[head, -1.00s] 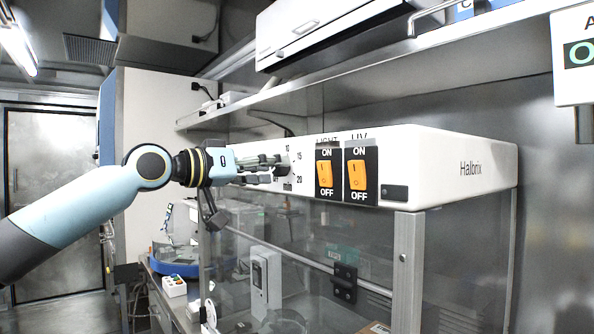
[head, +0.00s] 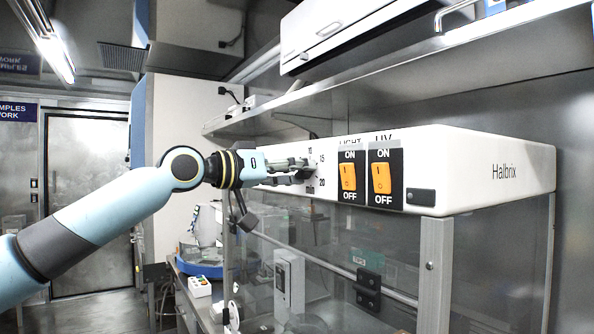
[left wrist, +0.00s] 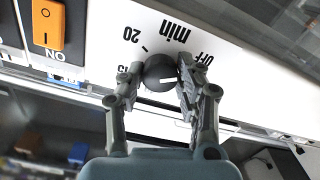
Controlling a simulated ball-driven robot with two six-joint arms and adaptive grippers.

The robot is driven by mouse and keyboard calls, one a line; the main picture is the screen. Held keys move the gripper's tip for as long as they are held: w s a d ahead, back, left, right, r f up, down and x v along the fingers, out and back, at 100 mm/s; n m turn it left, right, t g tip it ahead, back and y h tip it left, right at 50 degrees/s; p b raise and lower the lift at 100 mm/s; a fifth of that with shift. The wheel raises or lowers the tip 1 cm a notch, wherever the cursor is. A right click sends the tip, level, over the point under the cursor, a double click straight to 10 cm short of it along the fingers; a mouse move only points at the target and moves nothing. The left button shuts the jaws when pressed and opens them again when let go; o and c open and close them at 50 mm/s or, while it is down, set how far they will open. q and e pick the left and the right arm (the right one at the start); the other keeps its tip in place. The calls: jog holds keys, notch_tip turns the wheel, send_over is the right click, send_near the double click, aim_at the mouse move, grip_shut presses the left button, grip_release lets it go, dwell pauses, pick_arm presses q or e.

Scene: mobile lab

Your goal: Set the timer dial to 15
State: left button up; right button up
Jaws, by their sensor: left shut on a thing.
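The timer dial (left wrist: 159,73) is a dark round knob with a white pointer line on the white front panel (left wrist: 215,72). In the left wrist view, which is upside down, the pointer line points right, towards the right-hand finger and away from the 15. The "15", "20", "min" and "OFF" marks show around the knob; the fingers hide other marks. My left gripper (left wrist: 160,76) is shut on the dial, one finger on each side. In the head view my left gripper (head: 304,170) covers the dial, with 10, 15, 20 and "min" beside it. My right gripper is not in view.
Right of the dial are the orange LIGHT switch (head: 348,177) and UV switch (head: 381,178). The white Halbrix housing (head: 478,172) sits above a glass-fronted cabinet. A metal shelf (head: 440,72) runs above it. A blue tray (head: 205,266) stands at the lower left.

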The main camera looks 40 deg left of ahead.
pick_arm(q)
jog(key=m+b, duration=0.3)
jog(key=m, duration=0.5)
jog(key=m+b, duration=0.3)
jog(key=m, duration=0.6)
jog(key=m+b, duration=0.3)
jog(key=m, duration=0.5)
jog(key=shift+d+f+m+b, duration=0.1)
jog(key=shift+f+m+b, duration=0.15)
jog(key=shift+m+b, duration=0.15)
jog(key=m, duration=0.5)
jog(key=shift+b, duration=0.3)
jog(key=shift+m, duration=2.4)
jog(key=shift+f, duration=0.1)
